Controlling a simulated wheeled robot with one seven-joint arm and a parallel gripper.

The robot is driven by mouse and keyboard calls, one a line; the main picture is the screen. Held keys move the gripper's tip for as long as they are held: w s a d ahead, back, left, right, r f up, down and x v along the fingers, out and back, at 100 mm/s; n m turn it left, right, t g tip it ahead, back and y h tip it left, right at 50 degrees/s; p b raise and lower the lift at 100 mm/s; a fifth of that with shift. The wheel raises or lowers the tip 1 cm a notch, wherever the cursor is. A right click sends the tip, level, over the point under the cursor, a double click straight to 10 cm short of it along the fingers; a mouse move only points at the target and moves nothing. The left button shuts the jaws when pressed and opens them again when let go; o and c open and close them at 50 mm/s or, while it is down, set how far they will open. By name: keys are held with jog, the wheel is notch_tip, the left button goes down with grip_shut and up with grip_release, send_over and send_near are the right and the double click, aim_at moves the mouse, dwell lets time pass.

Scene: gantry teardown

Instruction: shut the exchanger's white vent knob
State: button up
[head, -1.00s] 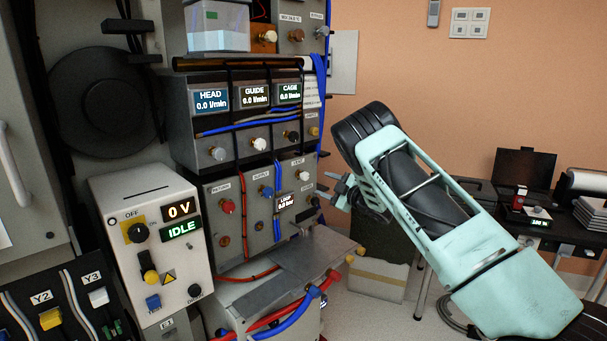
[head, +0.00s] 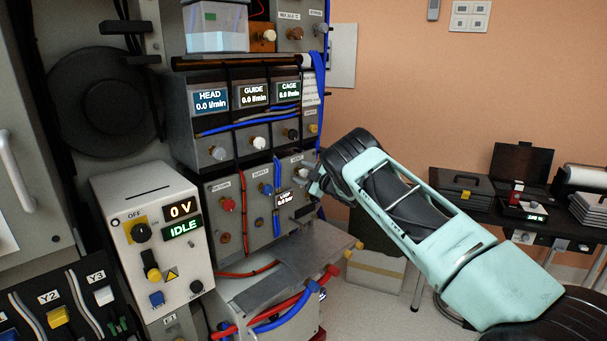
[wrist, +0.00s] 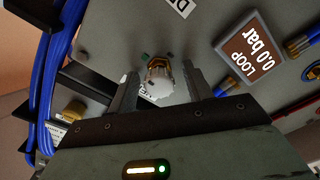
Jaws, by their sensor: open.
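The white vent knob (wrist: 160,85) sticks out of the exchanger's grey lower panel, on a brass-coloured stem. In the wrist view it lies between the two fingers of my gripper (wrist: 159,74), with a gap visible on each side. My gripper is open and no touch on the knob shows. In the head view my gripper (head: 311,180) is at the right edge of the lower panel, and the knob there is mostly hidden by it. The loop display (wrist: 248,55) beside the knob reads 0.0 bar.
The exchanger panel also carries a red knob (head: 227,205) and a blue knob (head: 265,188). Blue hoses (wrist: 58,75) run along the panel's edge in the wrist view. A grey shelf (head: 318,248) with red and blue hoses juts out below. A bench with cases stands at right.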

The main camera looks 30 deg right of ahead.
jog(key=c, duration=1)
jog(key=shift+o, duration=0.2)
jog(key=shift+m, duration=0.3)
jog(key=m+b, duration=0.2)
jog(key=m, duration=0.1)
jog(key=shift+d+f+m+b, duration=0.1)
jog(key=shift+m+b, duration=0.2)
jog(key=m+b, duration=0.1)
jog(key=m, duration=0.3)
jog(key=m+b, duration=0.1)
jog(key=m, duration=0.4)
jog(key=shift+d, duration=0.1)
jog(key=m, duration=0.4)
jog(key=shift+m, duration=0.3)
